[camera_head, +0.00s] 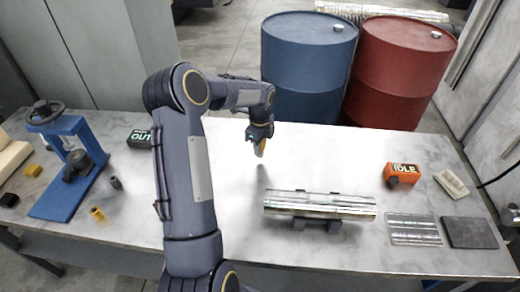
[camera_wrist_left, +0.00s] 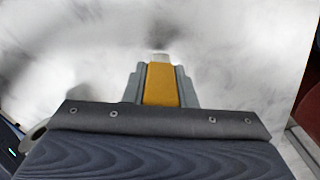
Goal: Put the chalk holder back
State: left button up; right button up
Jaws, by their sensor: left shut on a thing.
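The chalk holder (camera_head: 260,148) appears to be the yellow piece at the tip of my left gripper (camera_head: 262,140). In the left wrist view, the yellow body of the chalk holder (camera_wrist_left: 161,84) sits between the two grey fingers (camera_wrist_left: 160,82), with a pale tip beyond it. My left gripper is shut on it and holds it above the grey table, pointing down, with a shadow below. My right gripper is not in view.
A silver cylinder on a dark cradle (camera_head: 318,205) lies near the table's front. An orange IDLE box (camera_head: 401,174), a clear ridged tray (camera_head: 413,229) and a dark slab (camera_head: 468,232) are right. A blue press (camera_head: 70,165) stands left. Blue (camera_head: 304,70) and red (camera_head: 395,75) barrels stand behind.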

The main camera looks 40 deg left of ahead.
pick_arm(q)
jog(key=shift+f, duration=1.15)
jog(key=shift+f, duration=0.2)
jog(key=o, duration=1)
